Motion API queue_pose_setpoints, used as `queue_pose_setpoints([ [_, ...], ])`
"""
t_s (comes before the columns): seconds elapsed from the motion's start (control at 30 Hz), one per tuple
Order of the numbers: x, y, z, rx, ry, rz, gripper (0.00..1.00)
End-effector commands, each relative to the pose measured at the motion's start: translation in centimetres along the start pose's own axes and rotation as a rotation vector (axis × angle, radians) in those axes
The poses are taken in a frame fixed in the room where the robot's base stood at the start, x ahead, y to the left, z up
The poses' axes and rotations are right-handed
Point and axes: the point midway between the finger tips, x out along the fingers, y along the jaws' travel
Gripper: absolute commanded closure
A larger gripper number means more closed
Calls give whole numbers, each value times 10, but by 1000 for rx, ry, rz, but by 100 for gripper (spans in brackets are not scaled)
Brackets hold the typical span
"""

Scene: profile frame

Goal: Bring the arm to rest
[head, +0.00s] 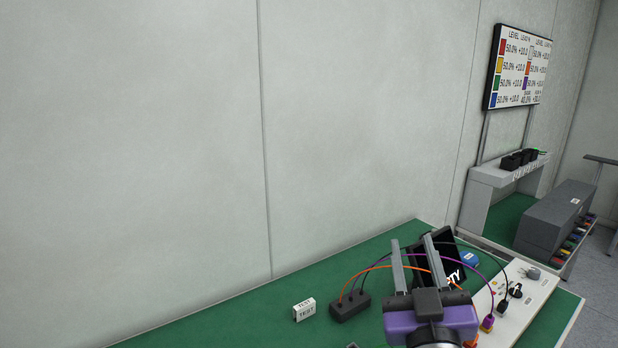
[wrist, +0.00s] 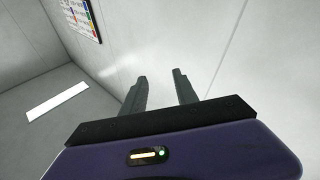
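My gripper (head: 411,262) is in the head view, low and right of centre, in front of the green-topped bench (head: 231,315). Its two grey fingers point up and away, spread apart with nothing between them. In the wrist view my gripper (wrist: 161,86) also shows its two fingers apart and empty, against bare wall and floor. Its purple body hides part of the bench and the cables behind it.
A black box (head: 349,307) with orange, purple and black cables runs to a white panel (head: 535,292). A white TEST block (head: 304,310) sits left of it. A dark screen (head: 452,248) stands behind my fingers. A wall display (head: 519,68) hangs above a shelf at right.

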Motion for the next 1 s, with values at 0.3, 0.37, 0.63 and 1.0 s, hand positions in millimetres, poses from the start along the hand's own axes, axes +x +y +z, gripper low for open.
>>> queue_pose_setpoints([
  [0.3, -90, -6, 22, -79, 125, -209, 65],
  [0.37, -111, -6, 29, -76, 126, -245, 65],
  [0.63, -211, 2, 63, -7, 51, -360, 65],
  [1.0, -350, 25, 94, 168, -222, -338, 65],
])
